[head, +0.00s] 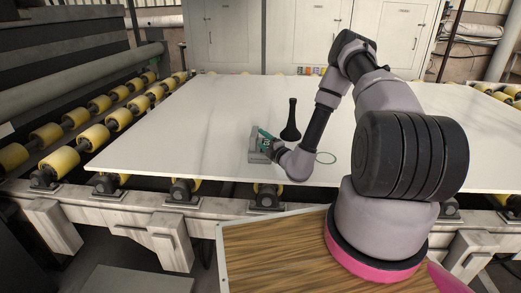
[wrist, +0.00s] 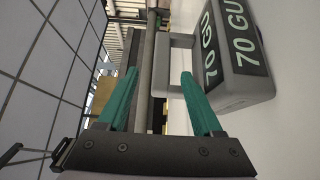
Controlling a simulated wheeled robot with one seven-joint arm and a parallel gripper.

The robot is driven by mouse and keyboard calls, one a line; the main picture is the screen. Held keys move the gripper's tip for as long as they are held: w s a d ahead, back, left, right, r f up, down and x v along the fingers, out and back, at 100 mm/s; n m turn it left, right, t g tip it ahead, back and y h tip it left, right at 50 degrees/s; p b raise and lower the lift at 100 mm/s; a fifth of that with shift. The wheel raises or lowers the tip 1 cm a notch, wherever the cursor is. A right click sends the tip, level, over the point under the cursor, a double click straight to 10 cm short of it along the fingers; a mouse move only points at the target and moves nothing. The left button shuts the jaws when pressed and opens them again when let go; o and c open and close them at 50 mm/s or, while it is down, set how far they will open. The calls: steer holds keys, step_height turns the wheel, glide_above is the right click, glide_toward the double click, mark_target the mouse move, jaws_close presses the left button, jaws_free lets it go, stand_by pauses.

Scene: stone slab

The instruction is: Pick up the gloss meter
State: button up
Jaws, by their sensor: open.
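The gloss meter is a grey box with a dark label reading "70 GU" and a grey loop handle. It fills the upper right of the wrist view (wrist: 240,85), and in the head view (head: 257,157) it sits on the white slab (head: 200,125) near the front edge, partly hidden by my gripper. My gripper (wrist: 158,74) has green fingers, spread apart and empty. It also shows in the head view (head: 264,134), right at the meter. In the wrist view the handle reaches in front of the fingertips, close to the right finger; I cannot tell whether they touch.
A black bottle-like object (head: 290,122) with a long neck stands just behind and right of the meter. Small coloured items (head: 312,71) are at the slab's far edge. The left half of the slab is clear.

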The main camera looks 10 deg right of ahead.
mark_target(256, 134)
steer(key=x, duration=0.6)
steer(key=shift+d+f, duration=0.15)
steer(key=shift+d, duration=0.1)
jaws_close()
